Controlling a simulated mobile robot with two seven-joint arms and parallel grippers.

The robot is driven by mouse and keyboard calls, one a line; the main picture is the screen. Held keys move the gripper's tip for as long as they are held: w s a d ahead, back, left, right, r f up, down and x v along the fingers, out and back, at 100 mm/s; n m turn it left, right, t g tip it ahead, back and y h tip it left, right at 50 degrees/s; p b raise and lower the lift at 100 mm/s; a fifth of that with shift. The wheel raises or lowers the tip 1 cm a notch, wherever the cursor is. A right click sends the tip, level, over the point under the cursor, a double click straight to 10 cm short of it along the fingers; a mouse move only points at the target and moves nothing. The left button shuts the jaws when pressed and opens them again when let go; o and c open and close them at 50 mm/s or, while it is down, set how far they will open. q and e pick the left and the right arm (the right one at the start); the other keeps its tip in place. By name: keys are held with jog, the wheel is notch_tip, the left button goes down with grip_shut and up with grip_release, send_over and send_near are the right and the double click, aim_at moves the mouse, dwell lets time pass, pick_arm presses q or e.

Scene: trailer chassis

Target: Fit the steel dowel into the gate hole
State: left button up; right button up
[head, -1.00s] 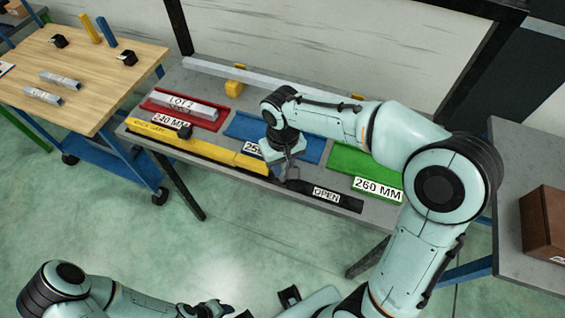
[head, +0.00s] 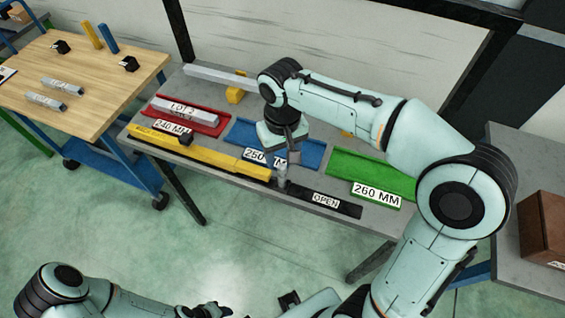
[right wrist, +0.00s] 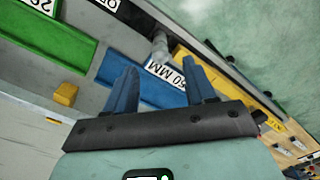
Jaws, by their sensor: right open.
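The steel dowel (head: 283,174) stands roughly upright where the yellow bar (head: 205,154) meets the black strip marked OPEN (head: 325,202). It also shows in the right wrist view (right wrist: 160,48), just beyond my fingertips. My right gripper (right wrist: 158,70) is open, its two blue fingers apart with nothing between them. In the head view the right gripper (head: 287,152) is above the dowel, partly hidden by its own wrist. The gate hole is not visible; the dowel's lower end hides that spot. My left gripper (head: 212,309) is at the bottom edge, partly cut off.
Red (head: 185,118), blue (head: 315,152) and green (head: 345,165) trays lie on the grey bench, with length labels. A long metal bar (head: 215,76) and yellow blocks (head: 236,95) are behind. A wooden table (head: 90,85) stands left, a brown box (head: 545,225) right.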

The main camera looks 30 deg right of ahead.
notch_tip(320, 180, up, 5)
jog(key=shift+r+p, duration=0.1)
jog(key=shift+p, duration=0.2)
dwell(0.4)
